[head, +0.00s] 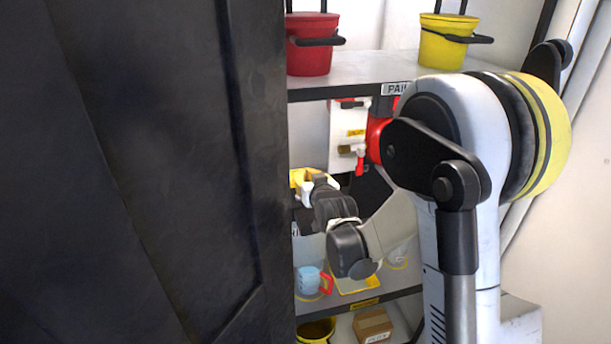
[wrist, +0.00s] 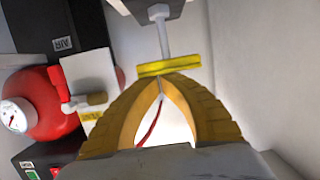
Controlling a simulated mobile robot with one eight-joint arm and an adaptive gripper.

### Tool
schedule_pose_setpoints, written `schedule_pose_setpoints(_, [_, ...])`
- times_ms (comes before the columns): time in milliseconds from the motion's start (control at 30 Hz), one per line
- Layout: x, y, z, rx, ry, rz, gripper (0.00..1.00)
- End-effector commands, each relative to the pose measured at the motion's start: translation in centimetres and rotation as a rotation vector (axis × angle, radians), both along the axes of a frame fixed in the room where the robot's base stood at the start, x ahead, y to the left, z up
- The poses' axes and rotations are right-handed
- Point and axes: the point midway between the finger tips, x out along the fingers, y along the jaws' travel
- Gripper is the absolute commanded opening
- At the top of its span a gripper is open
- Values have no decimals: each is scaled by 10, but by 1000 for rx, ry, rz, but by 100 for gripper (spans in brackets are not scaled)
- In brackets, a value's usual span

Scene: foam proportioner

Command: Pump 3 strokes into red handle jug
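The pump handle, a yellow crossbar (wrist: 168,66) on a grey rod (wrist: 163,35), is in the wrist view. My gripper (wrist: 160,78) has its two yellow fingers bowed, with tips together right at the bar's edge; I cannot tell whether they touch it. The bar does not visibly lie between the fingers. In the head view my gripper (head: 303,179) is small and partly hidden by my wrist. The red handle jug, a light blue cup (head: 308,281) with a red handle (head: 326,284), stands on the lower shelf, below my gripper. The pump's outlet is not clearly visible.
A red tank with a gauge (wrist: 38,105) and a valve block (wrist: 90,93) are left of my fingers. A large dark panel (head: 150,170) blocks the left. Red (head: 312,45) and yellow (head: 446,40) buckets stand on the top shelf. A yellow tray (head: 357,285) lies beside the jug.

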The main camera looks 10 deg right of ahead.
Motion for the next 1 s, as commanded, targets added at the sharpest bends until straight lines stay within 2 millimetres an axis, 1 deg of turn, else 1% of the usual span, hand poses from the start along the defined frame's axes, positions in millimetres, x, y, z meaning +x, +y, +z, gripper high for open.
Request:
schedule_pose_setpoints(33, [-13, 0, 6, 0, 0, 0, 0])
schedule_pose_setpoints(200, [-48, 0, 13, -1, -1, 0, 0])
schedule_pose_setpoints(300, [-63, 0, 16, -1, -1, 0, 0])
schedule_pose_setpoints(400, [-73, 0, 18, -1, -1, 0, 0])
schedule_pose_setpoints(567, [-79, 0, 18, 0, -1, 0, 0])
schedule_pose_setpoints(1000, [-79, 0, 18, 0, -1, 0, 0])
